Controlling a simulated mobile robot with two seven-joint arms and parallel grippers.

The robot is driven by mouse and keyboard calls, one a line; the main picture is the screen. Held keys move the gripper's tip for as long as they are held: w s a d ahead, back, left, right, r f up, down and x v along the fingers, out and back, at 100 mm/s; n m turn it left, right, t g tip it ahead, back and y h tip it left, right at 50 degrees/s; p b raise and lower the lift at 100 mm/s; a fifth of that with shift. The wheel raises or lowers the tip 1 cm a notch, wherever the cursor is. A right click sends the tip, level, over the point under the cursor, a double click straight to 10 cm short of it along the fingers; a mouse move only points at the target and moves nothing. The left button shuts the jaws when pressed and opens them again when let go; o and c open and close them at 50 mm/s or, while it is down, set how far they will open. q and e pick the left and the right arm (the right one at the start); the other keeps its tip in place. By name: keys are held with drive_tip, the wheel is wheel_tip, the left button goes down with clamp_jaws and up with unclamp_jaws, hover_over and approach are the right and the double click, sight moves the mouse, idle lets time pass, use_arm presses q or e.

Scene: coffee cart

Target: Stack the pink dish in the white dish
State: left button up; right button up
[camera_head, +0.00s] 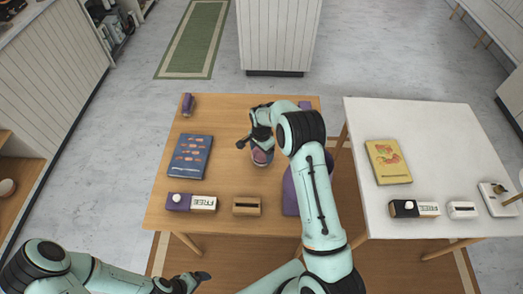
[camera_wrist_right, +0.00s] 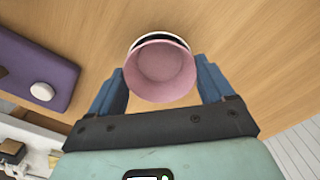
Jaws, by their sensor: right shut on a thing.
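The pink dish (camera_wrist_right: 161,72) is between the two fingers of my right gripper (camera_wrist_right: 160,80), which is shut on it. Its open top faces the wrist camera. A white rim with a dark band, likely the white dish (camera_wrist_right: 160,36), shows just beyond the pink dish's far edge. The rest of it is hidden behind the pink dish, so I cannot tell whether they touch. In the head view the pink dish (camera_head: 261,156) is over the wooden table, partly hidden by my right gripper (camera_head: 262,142). My left gripper (camera_head: 193,279) is low, off the table's front edge; its jaws are unclear.
The wooden table (camera_head: 225,225) holds a blue book (camera_head: 190,156), a purple block with a FREE sign (camera_head: 190,202) and a wooden box (camera_head: 247,206). A purple item lies partly under my right arm. A white table (camera_head: 440,145) with a yellow book (camera_head: 388,162) stands to the right.

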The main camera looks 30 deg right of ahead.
sight(262, 158)
drive_tip(key=o, duration=0.9)
drive_tip(key=shift+f, duration=0.1)
wheel_tip(262, 158, up, 13)
drive_tip(key=shift+r, duration=0.15)
